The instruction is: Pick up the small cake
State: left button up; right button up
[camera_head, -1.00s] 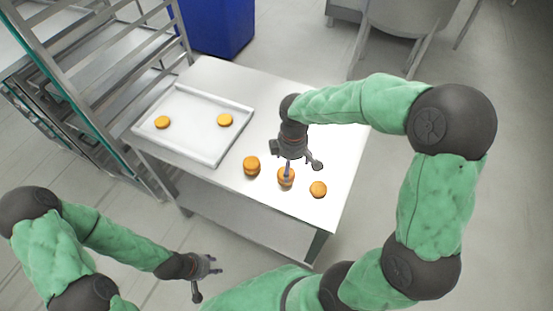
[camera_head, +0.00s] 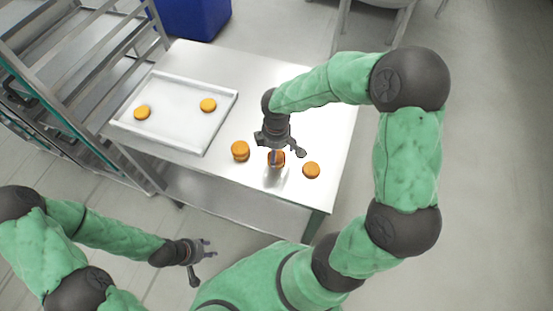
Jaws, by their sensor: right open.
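Several small round orange-brown cakes are in view. Three stand in a row near the table's front edge: a taller, two-layered one at left (camera_head: 240,151), a middle one (camera_head: 277,158) and a lower one at right (camera_head: 311,170). My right gripper (camera_head: 278,153) points down at the middle cake, open, with a finger in front of it. That finger hides part of the cake, and I cannot tell whether the fingers touch it. My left gripper (camera_head: 203,262) is open and empty, low in front of the table.
A metal tray (camera_head: 180,132) on the table's left holds two cakes, one at left (camera_head: 142,112) and one at right (camera_head: 208,105). The steel table (camera_head: 225,68) is bare behind the tray. A rack (camera_head: 75,75) stands at left and a blue bin (camera_head: 195,15) behind.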

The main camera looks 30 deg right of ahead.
notch_tip(320, 180, down, 3)
jog(key=shift+r+b, duration=0.1)
jog(key=shift+b, duration=0.2)
jog(key=c, duration=0.9)
jog(key=shift+o, duration=0.2)
jog(key=shift+r, duration=0.15)
